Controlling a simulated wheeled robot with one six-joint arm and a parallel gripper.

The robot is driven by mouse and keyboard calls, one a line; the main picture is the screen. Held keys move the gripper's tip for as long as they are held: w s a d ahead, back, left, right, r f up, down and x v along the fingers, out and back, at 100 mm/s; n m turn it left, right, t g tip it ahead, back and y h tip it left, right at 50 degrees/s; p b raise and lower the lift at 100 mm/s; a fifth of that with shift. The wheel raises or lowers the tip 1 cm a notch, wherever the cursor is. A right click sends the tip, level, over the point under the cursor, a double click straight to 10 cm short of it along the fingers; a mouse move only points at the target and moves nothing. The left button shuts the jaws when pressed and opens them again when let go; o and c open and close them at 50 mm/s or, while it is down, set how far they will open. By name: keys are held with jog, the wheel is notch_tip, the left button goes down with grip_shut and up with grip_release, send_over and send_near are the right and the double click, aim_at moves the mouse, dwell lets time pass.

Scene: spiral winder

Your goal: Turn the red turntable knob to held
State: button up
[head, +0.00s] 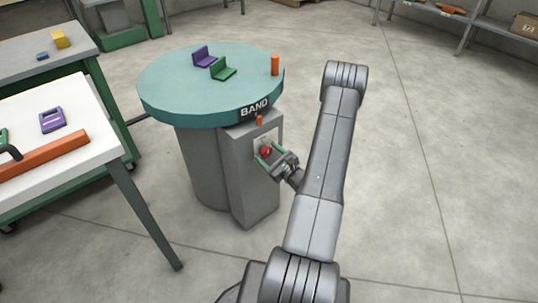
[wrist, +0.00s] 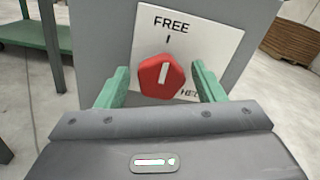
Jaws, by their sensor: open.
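The red knob (wrist: 161,75) sits on a white plate (wrist: 205,35) marked FREE at the top and, partly hidden by a finger, HELD at the lower right. Its white pointer line is close to upright, toward FREE. In the head view the knob (head: 265,151) shows on the grey box under the round teal turntable (head: 165,80). My gripper (wrist: 160,85) is open, with one green finger on each side of the knob and a visible gap on both sides. My gripper also shows at the box front in the head view (head: 271,157).
On the turntable stand a purple bracket (head: 204,57), a green bracket (head: 223,69) and an orange peg (head: 275,65). A white table (head: 100,105) with a purple part (head: 52,119) and an orange bar (head: 45,156) is at left.

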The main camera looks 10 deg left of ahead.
jog(key=c, duration=1)
jog(key=shift+o, duration=0.2)
